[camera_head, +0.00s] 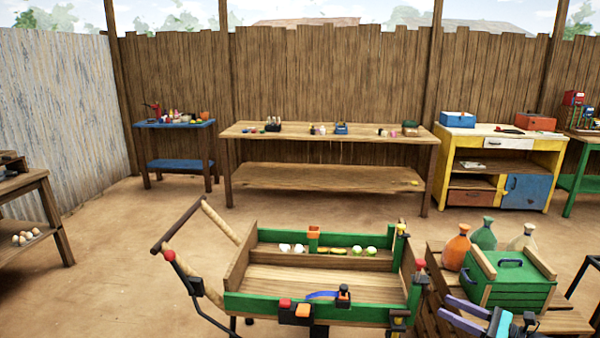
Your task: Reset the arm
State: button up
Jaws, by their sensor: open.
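My gripper (446,309) shows at the lower right edge of the view. Its two purple fingers point left and stand apart, with nothing seen between them. It is in front of a slatted wooden stand (565,322) and a green crate (510,282), and to the right of a green and wooden cart (255,304). Most of my arm is outside the picture, so its full pose cannot be seen.
The cart holds several small pale and green items in its back tray. Several bottles (483,236) stand behind the crate. A long wooden table (330,133), a blue table (175,125) and a yellow cabinet (470,133) line the fence. Bare floor (130,260) lies left of the cart.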

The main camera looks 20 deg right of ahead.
jog(key=w+a+f+n+g+y, duration=0.1)
jog(key=w+a+f+g, duration=0.15)
jog(key=a, duration=0.45)
jog(key=w+a+f+n+g+y, duration=0.15)
jog(key=w+a+f, duration=0.25)
jog(key=a, duration=0.4)
jog(key=w+a+f+g+y, duration=0.1)
jog(key=w+a+f+y, duration=0.15)
jog(key=a, duration=0.45)
jog(key=s+a+f+n+g+h, duration=0.15)
jog(key=a+f+g, duration=0.25)
jog(key=a+f, duration=0.5)
jog(key=s+a+f+n+g+y, duration=0.1)
jog(key=s+a+f+n+g, duration=0.3)
jog(key=a, duration=0.9)
jog(key=s+a+f+n+g+h+p, duration=0.1)
jog(key=s+a+f+n+g+h, duration=0.3)
jog(key=s+f, duration=0.35)
jog(key=s+a+f+n+g+h, duration=0.2)
jog(key=s+a+f+n+g, duration=0.15)
jog(key=s+a+f, duration=0.45)
jog(key=s+d+f+n+g+h, duration=0.1)
jog(key=s+d+f+n+h, duration=0.3)
jog(key=s, duration=0.4)
jog(key=d+f+n+h, duration=0.2)
jog(key=d+n+h, duration=0.2)
jog(key=d+n, duration=0.4)
jog(key=shift+d+n+t, duration=0.35)
jog(key=shift+n+t, duration=0.1)
jog(key=shift+n, duration=0.7)
